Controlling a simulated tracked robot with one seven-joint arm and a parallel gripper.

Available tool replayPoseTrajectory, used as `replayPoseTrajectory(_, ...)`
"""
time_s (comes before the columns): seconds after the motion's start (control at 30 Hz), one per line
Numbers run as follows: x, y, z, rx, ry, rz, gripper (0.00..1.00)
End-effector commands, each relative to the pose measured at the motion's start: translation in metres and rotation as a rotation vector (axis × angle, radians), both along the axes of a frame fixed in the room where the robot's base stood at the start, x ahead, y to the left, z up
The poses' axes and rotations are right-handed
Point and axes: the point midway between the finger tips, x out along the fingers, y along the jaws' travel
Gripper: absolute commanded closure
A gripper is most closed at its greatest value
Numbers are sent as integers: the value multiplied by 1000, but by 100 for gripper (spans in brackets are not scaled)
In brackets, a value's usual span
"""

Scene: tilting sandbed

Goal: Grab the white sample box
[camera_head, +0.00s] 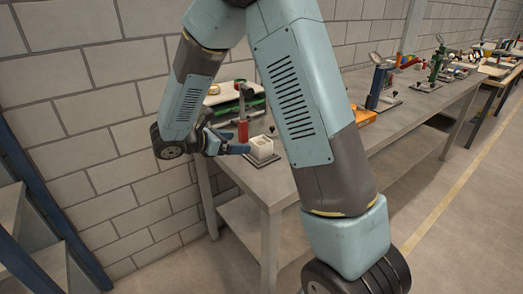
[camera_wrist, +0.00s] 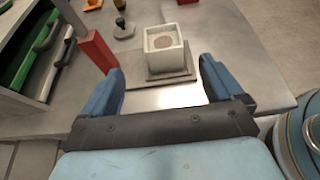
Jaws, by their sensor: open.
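The white sample box (camera_head: 261,146) stands upright on a dark flat plate (camera_head: 262,159) near the left end of the workbench. In the wrist view the white box (camera_wrist: 163,60) has an open top with a round brownish patch inside. It sits on the grey plate (camera_wrist: 172,76), ahead of my jaws. My gripper (camera_wrist: 160,80) is open, with a blue finger on each side and empty space between them. The box lies just beyond the fingertips, and I see no contact. In the head view my gripper (camera_head: 245,149) is just left of the box.
A red upright block (camera_wrist: 96,50) stands close to the left finger; it also shows in the head view (camera_head: 243,131). A case with green and grey handles (camera_wrist: 32,55) is at the left. A small dark-knobbed stand (camera_wrist: 123,28) is behind. The bench to the right of the box is clear.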

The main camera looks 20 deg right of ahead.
Motion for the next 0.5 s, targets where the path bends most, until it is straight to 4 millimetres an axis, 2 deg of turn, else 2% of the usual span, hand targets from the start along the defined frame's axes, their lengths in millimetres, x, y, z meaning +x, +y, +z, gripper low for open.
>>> replayPoseTrajectory(0.3,14,-49,-21,1,1,-5,6)
replayPoseTrajectory(0.5,20,-65,-28,2,1,-3,6)
